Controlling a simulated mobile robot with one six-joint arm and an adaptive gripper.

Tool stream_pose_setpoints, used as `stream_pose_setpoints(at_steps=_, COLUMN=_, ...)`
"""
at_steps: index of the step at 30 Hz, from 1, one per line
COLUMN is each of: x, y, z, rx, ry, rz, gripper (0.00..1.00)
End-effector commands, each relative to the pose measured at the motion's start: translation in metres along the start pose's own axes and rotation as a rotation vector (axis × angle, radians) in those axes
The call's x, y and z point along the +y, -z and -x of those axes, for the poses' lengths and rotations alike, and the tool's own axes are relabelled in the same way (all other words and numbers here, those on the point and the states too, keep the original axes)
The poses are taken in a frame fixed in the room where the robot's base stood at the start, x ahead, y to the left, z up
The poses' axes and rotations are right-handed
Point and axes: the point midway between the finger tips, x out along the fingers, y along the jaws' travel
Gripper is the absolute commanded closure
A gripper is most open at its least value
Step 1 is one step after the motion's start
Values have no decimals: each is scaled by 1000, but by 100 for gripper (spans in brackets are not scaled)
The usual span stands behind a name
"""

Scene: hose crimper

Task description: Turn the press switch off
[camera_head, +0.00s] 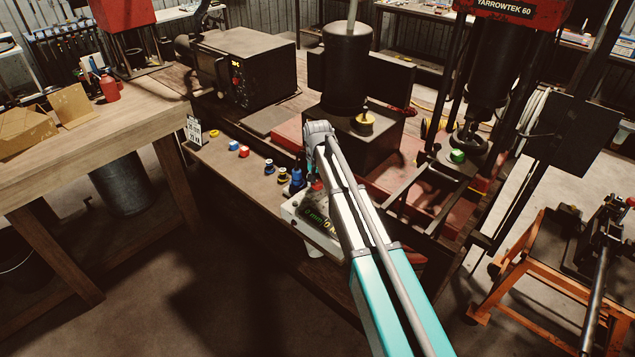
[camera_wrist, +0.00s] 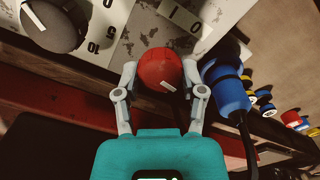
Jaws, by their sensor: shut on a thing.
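The red switch knob (camera_wrist: 160,66) sits between the two grey fingers of my gripper (camera_wrist: 161,76) in the wrist view. The fingers are shut on its sides. A short white line shows on the knob's near side. A plate with the marks 0 and 1 (camera_wrist: 186,18) is beyond it; I cannot tell which mark the line stands for. In the head view, a bit of red (camera_head: 317,186) shows beside my arm at the pale control box (camera_head: 290,209) with a lit display. My arm hides most of the gripper there.
A dark knob (camera_wrist: 52,24) with a numbered dial is at upper left. Several coloured spools and small blocks (camera_head: 243,151) line the bench edge.

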Motion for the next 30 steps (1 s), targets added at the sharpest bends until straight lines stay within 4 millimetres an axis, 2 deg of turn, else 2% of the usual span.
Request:
stream_pose_setpoints(at_steps=21, x=0, y=0, z=0, rx=0, ry=0, rz=676, gripper=95)
stream_pose_setpoints(at_steps=30, x=0, y=0, z=0, rx=0, ry=0, rz=892, gripper=95)
